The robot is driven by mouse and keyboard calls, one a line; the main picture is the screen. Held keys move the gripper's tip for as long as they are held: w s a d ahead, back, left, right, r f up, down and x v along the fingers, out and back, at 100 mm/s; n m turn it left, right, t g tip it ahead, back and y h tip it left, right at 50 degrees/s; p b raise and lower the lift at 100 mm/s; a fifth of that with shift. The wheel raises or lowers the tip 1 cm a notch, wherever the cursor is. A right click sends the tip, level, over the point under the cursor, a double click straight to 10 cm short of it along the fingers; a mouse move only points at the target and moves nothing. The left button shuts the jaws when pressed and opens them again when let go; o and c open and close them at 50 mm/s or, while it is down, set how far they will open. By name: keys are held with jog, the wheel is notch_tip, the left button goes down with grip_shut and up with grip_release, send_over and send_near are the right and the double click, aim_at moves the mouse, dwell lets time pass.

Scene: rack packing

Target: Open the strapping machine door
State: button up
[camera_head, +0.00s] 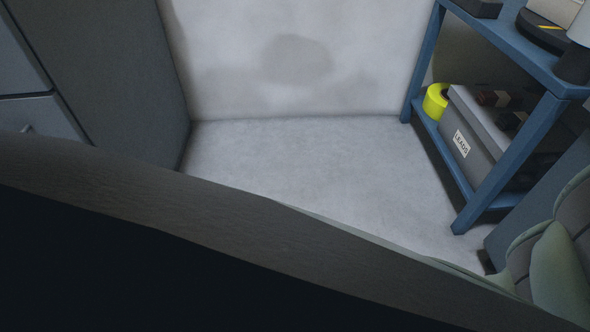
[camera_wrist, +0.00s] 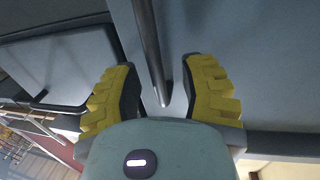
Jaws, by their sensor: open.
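In the wrist view my gripper (camera_wrist: 160,68) is open, its two yellow padded fingers spread apart. A dark bar handle (camera_wrist: 147,40) runs down from the top of the picture and its lower end lies between the fingers. I cannot tell whether either finger touches it. Behind it is a flat blue-grey panel (camera_wrist: 245,55), which looks like the strapping machine's door and appears closed. My gripper does not show in the head view, and I cannot make out the strapping machine there.
In the head view a grey cabinet (camera_head: 130,60) stands at left. A blue rack (camera_head: 510,150) at right holds a grey box (camera_head: 482,135) and a yellow roll (camera_head: 435,101). The pale floor (camera_head: 310,160) between them is clear. A large dark shape hides the lower part.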

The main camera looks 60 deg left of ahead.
grip_shut()
jog(key=shift+s, duration=0.1)
dwell(0.5)
